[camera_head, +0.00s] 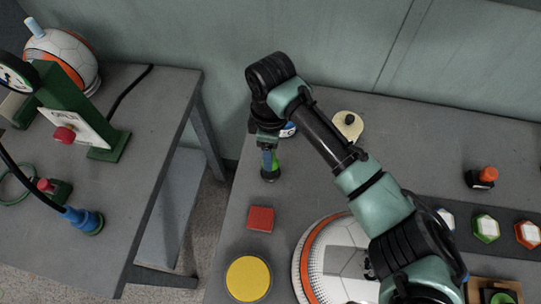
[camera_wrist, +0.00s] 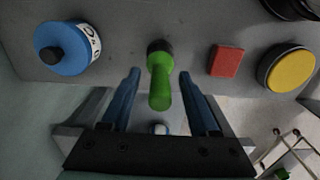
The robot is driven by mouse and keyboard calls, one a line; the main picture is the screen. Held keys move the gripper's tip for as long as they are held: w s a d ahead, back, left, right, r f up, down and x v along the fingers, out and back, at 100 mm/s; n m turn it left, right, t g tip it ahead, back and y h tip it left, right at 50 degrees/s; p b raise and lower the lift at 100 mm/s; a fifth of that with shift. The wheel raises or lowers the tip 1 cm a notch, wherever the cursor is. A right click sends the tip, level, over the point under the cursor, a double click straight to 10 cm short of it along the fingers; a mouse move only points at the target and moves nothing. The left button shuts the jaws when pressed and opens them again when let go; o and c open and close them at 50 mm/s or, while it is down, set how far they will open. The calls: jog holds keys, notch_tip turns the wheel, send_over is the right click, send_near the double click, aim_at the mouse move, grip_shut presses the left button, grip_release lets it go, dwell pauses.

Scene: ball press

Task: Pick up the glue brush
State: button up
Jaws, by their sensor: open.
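The glue brush is most likely the green-handled tool with a dark base (camera_wrist: 160,85), standing upright on the grey workbench (camera_head: 225,235). In the head view its green handle (camera_head: 274,163) shows just below my gripper (camera_head: 267,158). In the wrist view, my gripper (camera_wrist: 159,75) has its two blue fingers apart, one on each side of the handle, with gaps visible. Whether a finger touches the handle I cannot tell. A blue pot with a black knob and white label (camera_wrist: 66,50) stands to the left in the wrist view; in the head view my arm mostly hides it.
A red block (camera_head: 261,219) and a yellow round pad (camera_head: 248,278) lie on the near left of the bench. A ball (camera_head: 312,268) sits beside them. A beige disc with a black knob (camera_head: 347,127) is behind my arm. A second table (camera_head: 150,150) stands left across a gap.

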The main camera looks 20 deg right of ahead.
jog(key=shift+c, duration=0.3)
grip_shut()
notch_tip(320, 180, up, 10)
jog(key=shift+r, duration=0.1)
dwell(0.5)
